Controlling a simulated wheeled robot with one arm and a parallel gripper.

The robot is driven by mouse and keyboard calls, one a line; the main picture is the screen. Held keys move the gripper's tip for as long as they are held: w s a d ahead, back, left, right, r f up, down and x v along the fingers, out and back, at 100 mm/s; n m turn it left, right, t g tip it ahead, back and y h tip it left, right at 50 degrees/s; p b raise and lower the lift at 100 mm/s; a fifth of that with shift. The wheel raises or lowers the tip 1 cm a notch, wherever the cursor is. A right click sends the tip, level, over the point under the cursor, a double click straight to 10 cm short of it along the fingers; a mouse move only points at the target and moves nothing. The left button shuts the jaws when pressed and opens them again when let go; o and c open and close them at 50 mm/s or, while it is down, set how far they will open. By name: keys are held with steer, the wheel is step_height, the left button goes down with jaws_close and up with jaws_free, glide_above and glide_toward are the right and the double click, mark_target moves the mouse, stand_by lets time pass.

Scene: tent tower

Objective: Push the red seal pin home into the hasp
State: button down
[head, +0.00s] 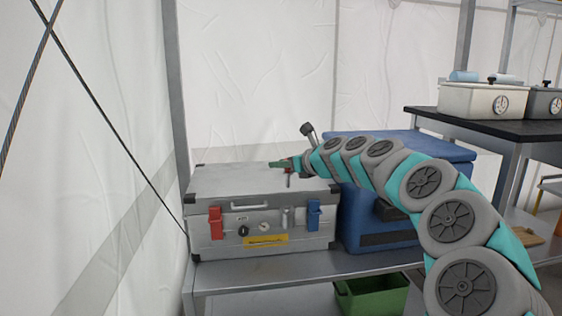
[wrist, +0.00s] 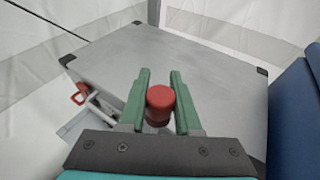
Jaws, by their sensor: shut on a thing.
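My gripper (head: 283,165) has green fingers and is above the lid of a grey metal case (head: 225,181), toward its right side. In the wrist view, the red round head of the seal pin (wrist: 160,97) sits between the two fingers (wrist: 160,78), which are shut on it. In the head view a thin dark shaft hangs below the fingers. The case front has a red latch (head: 216,222), a blue latch (head: 313,215) and a small grey metal cylinder (head: 286,217). I cannot tell which fitting is the hasp; the pin's lower end is hidden in the wrist view.
A blue box (head: 372,232) stands close on the case's right. Both stand on a grey bench (head: 240,277), with a green bin (head: 365,298) below. A dark table (head: 480,125) with pale boxes is at the right. The case lid is clear.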

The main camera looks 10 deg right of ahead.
mark_target(281, 192)
steer(key=shift+f+b, duration=0.8)
steer(key=shift+f, duration=2.05)
steer(key=shift+p, duration=1.7)
steer(key=shift+f+b, duration=0.35)
steer(key=shift+f, duration=0.5)
steer(key=shift+r+p, duration=0.55)
steer(key=shift+p, duration=0.35)
steer(key=shift+p, duration=0.85)
stand_by(0.9)
